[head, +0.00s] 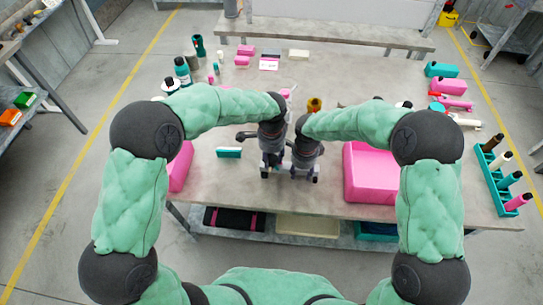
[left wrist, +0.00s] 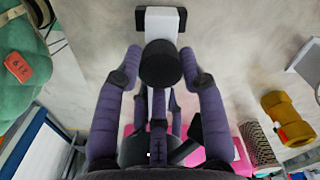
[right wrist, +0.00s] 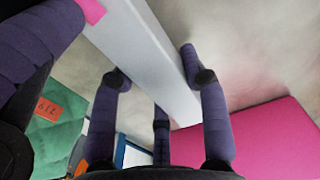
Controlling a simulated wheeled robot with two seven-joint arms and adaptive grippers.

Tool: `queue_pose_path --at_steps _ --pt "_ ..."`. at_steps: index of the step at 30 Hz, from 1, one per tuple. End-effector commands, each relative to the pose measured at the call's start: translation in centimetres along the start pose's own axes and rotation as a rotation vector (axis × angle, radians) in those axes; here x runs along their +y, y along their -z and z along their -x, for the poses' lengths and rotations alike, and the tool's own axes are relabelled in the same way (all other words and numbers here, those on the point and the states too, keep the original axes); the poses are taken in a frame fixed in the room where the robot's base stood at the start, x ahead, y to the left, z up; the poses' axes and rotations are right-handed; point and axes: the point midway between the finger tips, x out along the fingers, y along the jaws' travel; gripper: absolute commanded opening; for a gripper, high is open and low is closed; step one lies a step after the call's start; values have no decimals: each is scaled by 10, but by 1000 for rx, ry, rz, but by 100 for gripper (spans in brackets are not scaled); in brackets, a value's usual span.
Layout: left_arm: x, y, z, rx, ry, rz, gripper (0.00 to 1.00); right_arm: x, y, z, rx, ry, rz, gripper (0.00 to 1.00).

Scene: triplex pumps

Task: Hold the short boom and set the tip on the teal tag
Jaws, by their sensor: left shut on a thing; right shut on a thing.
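My left gripper (head: 268,165) is low over the middle of the table, beside my right gripper (head: 306,168). In the left wrist view, my left gripper's purple fingers (left wrist: 160,70) are around a white bar with a black round knob (left wrist: 160,64); the bar has a black-edged end. In the right wrist view, my right gripper's fingers (right wrist: 150,72) are around a long pale beam (right wrist: 150,50) with a pink patch near it. I cannot tell if both hold one boom. A teal flat piece (head: 229,152) lies left of the grippers; I cannot tell if it is the teal tag.
A large pink box (head: 371,172) stands right of my right gripper, and another pink block (head: 181,167) at the left. A teal rack with bottles (head: 517,203) is at the right edge. Bottles and small pink blocks stand at the back left.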

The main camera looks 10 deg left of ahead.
Motion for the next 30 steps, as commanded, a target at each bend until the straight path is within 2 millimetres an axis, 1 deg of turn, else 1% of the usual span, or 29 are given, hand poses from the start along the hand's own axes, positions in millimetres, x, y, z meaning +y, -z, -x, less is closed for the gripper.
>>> queue_pose_path --at_steps 6,16,17,18,19,30 --pt "0 -1 -1 -4 -1 114 7 -1 1 1 0 2 -3 0" --pt "0 -2 -1 -5 -1 130 7 -1 1 1 0 2 -3 0" --pt "0 -2 -1 -5 -1 129 49 -1 1 1 0 2 -3 0" --pt "0 -2 -1 -5 -1 129 60 -1 1 1 0 3 -4 0" --pt "0 -2 -1 -5 -1 129 64 -1 1 1 0 3 -3 0" --pt "0 0 2 -1 0 129 64 -1 0 1 0 2 -2 0"
